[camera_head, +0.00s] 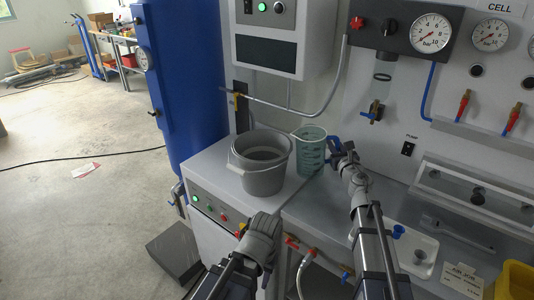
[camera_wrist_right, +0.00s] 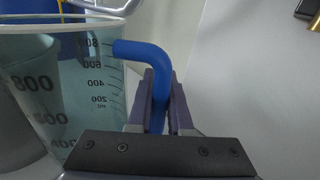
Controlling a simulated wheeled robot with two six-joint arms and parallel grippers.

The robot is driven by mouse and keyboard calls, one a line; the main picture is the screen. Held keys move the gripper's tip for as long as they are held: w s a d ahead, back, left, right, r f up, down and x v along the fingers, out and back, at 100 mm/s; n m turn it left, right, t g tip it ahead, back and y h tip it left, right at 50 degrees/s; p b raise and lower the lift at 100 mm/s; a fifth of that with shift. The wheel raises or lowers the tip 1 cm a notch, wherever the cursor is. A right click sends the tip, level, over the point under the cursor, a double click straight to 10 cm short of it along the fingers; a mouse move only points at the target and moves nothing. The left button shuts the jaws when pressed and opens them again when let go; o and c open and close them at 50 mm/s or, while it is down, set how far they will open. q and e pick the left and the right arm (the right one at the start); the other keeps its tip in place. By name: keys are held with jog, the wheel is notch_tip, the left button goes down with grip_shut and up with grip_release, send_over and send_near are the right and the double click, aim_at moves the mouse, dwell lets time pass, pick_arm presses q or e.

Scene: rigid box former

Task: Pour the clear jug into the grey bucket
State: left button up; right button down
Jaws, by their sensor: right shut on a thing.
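The clear jug (camera_head: 311,148) is upright, just right of the grey bucket (camera_head: 263,170) and behind its right side. It has a blue handle (camera_wrist_right: 150,62) and printed scale marks. My right gripper (camera_head: 338,148) is shut on that handle at the jug's right side. In the right wrist view, the handle runs down between the two fingers, and the jug (camera_wrist_right: 90,85) fills the left. The grey bucket stands upright on the light grey cabinet top. I cannot tell whether the jug's base touches that top. My left gripper (camera_head: 258,240) is low in front of the cabinet; its fingertips are hidden.
A blue column (camera_head: 180,80) rises left of the bucket. A grey control box (camera_head: 280,60) hangs behind it. A gauge panel (camera_head: 410,30) is at the back right. The cabinet (camera_head: 205,170) has buttons on its front. A white tray (camera_head: 415,250) lies on the right-hand bench.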

pick_arm(q)
jog(key=shift+d+f+b, duration=0.3)
jog(key=shift+f+b, duration=0.1)
jog(key=shift+f, duration=0.15)
jog(key=shift+d+f+b, duration=0.25)
jog(key=shift+f+b, duration=0.15)
jog(key=shift+f, duration=0.15)
pick_arm(e)
jog(key=shift+d+f+m, duration=0.15)
jog(key=shift+f+m, duration=0.25)
jog(key=shift+f, duration=0.55)
pick_arm(q)
notch_tip(320, 180, up, 14)
jog(key=p, duration=1.3)
jog(key=shift+f+p, duration=0.2)
jog(key=shift+p, duration=0.15)
pick_arm(e)
notch_tip(320, 180, up, 14)
jog(key=shift+f, duration=0.15)
